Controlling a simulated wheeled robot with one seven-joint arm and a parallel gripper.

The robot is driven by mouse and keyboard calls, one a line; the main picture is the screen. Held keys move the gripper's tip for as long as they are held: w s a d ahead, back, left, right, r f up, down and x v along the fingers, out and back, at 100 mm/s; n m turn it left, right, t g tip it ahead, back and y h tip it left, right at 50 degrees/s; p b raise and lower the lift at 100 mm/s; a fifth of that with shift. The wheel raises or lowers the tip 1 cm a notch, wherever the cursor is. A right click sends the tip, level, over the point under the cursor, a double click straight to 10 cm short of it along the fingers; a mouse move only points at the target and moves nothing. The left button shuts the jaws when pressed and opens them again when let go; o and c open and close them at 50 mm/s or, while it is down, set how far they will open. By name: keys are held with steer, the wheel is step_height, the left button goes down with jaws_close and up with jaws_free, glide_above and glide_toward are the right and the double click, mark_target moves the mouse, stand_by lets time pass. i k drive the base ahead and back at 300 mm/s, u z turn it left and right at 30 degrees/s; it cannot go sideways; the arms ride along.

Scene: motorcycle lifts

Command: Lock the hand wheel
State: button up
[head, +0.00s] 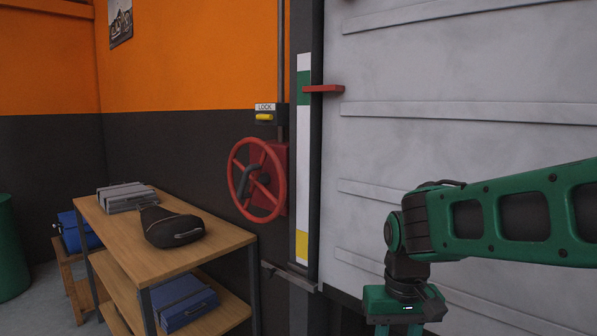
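The red hand wheel (257,180) is mounted on a red housing on the dark lower wall, left of the door frame. It has several spokes and a dark crank handle across its middle. Above it is a small box with a "LOCK" label (265,107) and a yellow lever or knob (264,117) lying about level. My gripper (405,328) is at the bottom right, pointing down, well apart from the wheel and lock. Its fingers are cut off by the bottom edge of the view.
A wooden shelf table (218,240) stands below and left of the wheel, with a black bag (171,227) and a grey case (126,197) on top. A blue case (184,301) lies on its lower shelf. A red pointer (323,89) sticks out beside a coloured strip (303,180).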

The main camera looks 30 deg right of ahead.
mark_target(260, 117)
steer(key=z, duration=0.7)
steer(key=k, duration=1.25)
steer(key=u, duration=0.65)
steer(key=i, duration=1.7)
steer(key=z, duration=0.05)
